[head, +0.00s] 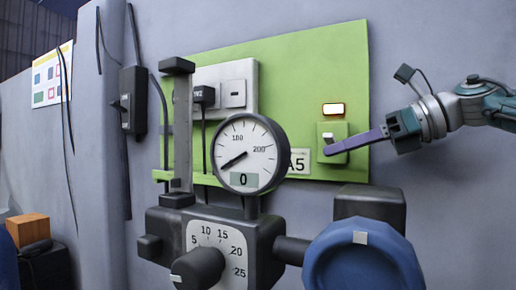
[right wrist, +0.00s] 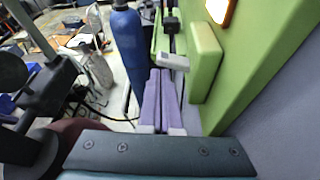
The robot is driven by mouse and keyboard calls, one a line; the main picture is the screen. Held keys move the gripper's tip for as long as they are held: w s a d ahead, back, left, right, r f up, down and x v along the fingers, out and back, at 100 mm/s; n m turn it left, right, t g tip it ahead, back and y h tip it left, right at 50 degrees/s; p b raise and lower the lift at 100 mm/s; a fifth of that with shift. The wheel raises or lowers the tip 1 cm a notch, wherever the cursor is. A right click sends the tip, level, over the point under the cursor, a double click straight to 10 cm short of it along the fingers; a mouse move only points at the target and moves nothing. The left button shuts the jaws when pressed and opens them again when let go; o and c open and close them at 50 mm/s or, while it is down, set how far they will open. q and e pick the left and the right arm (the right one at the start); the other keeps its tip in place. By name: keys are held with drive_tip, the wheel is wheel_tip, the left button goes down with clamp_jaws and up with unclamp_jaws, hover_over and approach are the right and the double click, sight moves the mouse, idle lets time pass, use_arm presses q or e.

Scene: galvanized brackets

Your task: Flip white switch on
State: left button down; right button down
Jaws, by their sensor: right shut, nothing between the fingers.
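A pale green switch box (head: 339,158) is mounted on the green panel (head: 300,75) on the wall. Its white switch (head: 328,137) shows as a small lever at the box front, partly beside my fingers. In the right wrist view the white switch (right wrist: 173,61) sticks out from the box (right wrist: 206,62) just beyond the fingertips. My right gripper (head: 328,150) comes in from the right with its purple fingers shut and empty. In the right wrist view the fingers (right wrist: 160,74) lie together. I cannot tell whether they touch the switch. My left gripper is not in view.
A lamp (head: 333,110) above the switch box glows white with an orange rim. A round dial gauge (head: 246,153) and a blue round part (head: 362,265) stand in front of the panel. A dark wall box (head: 133,99) hangs at left.

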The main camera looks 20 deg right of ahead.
drive_tip(key=shift+r+p, duration=0.5)
drive_tip(key=shift+r, duration=0.35)
drive_tip(key=shift+r, duration=0.1)
drive_tip(key=f+b, duration=0.2)
drive_tip(key=f, duration=0.1)
drive_tip(key=f+b, duration=0.1)
drive_tip(key=b, duration=0.1)
drive_tip(key=shift+s+a+f, duration=0.3)
drive_tip(key=shift+s+a, duration=0.05)
drive_tip(key=shift+a, duration=0.05)
drive_tip(key=b+v, duration=0.5)
drive_tip(key=v, duration=0.5)
drive_tip(key=shift+d, duration=0.2)
